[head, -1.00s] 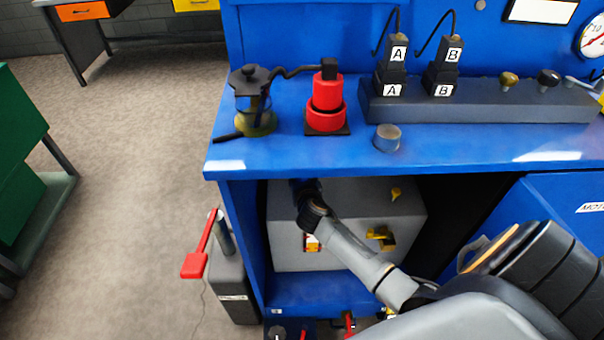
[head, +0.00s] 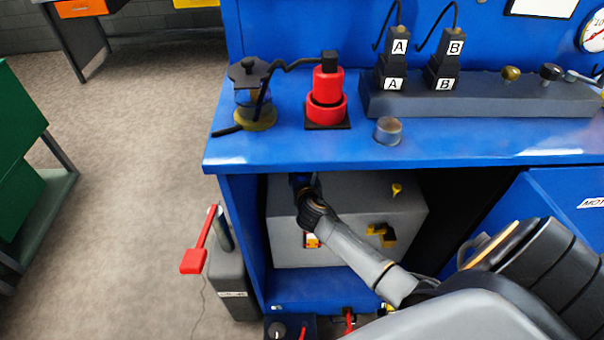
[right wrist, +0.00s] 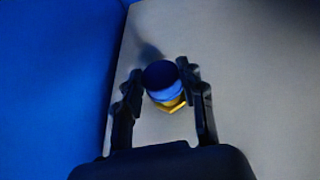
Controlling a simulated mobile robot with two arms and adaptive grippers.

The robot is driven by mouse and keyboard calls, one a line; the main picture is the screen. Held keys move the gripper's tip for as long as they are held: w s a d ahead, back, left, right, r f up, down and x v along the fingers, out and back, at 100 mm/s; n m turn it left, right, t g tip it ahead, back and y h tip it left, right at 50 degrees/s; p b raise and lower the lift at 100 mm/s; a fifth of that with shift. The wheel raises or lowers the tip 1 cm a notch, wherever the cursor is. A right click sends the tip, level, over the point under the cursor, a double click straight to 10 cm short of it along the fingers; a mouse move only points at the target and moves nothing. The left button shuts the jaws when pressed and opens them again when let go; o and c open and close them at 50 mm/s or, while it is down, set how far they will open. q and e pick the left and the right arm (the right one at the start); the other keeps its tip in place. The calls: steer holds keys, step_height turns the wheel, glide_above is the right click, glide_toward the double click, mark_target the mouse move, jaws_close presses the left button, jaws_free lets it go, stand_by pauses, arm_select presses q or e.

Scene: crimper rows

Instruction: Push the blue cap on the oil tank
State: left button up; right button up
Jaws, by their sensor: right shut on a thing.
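The oil tank (head: 350,210) is a grey box on the shelf under the blue bench; its pale surface fills most of the right wrist view (right wrist: 245,70). The blue cap (right wrist: 162,76) shows in the right wrist view, with a yellow fitting (right wrist: 170,102) just below it. My right gripper (right wrist: 160,84) has its two black fingers on either side of the cap and is shut on it. In the head view my right gripper (head: 304,192) is at the tank's upper left and mostly hides the cap. My left gripper is out of view.
The bench top (head: 240,155) overhangs the tank closely. A yellow valve (head: 381,234) and a small yellow knob (head: 396,190) are on the tank, right of my gripper. A red-handled lever (head: 197,255) stands outside at left. The bench holds a red jack-like device (head: 326,95).

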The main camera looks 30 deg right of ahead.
steer(key=shift+p, duration=0.6)
stand_by(1.1)
steer(key=shift+f+b, duration=1.1)
steer(key=shift+f, duration=0.45)
steer(key=o, duration=0.8)
steer(key=v, duration=1.2)
steer(key=shift+r, duration=0.1)
